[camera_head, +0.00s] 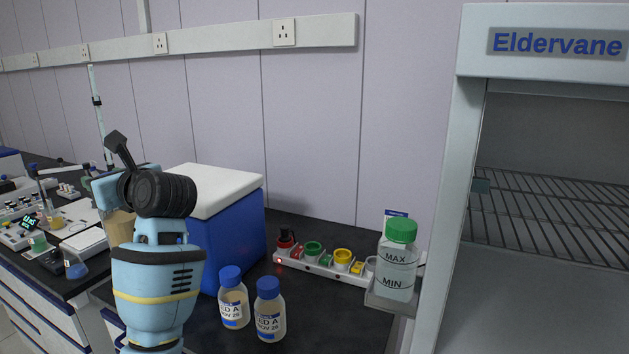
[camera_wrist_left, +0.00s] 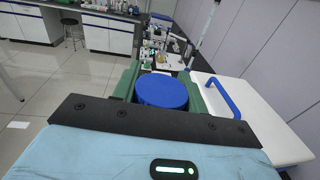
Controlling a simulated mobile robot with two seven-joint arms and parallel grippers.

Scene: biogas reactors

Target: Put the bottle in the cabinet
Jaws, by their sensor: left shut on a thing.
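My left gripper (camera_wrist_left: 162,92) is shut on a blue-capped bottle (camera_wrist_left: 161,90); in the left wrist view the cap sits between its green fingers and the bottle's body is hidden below. In the head view my left arm hides most of the gripper (camera_head: 112,190), and part of a tan-filled body (camera_head: 119,229) shows beside it. The cabinet (camera_head: 541,62), labelled Eldervane, stands open at the far right, well apart from my left gripper. A wire shelf (camera_head: 550,215) inside it is bare where it shows. My right gripper is not in view.
A blue cool box (camera_head: 236,238) with a white lid stands just right of my left arm. Two blue-capped bottles (camera_head: 233,298) (camera_head: 270,312), a power strip (camera_head: 322,268) and a green-capped container (camera_head: 398,262) are between it and the cabinet. A cluttered bench (camera_head: 45,255) lies left.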

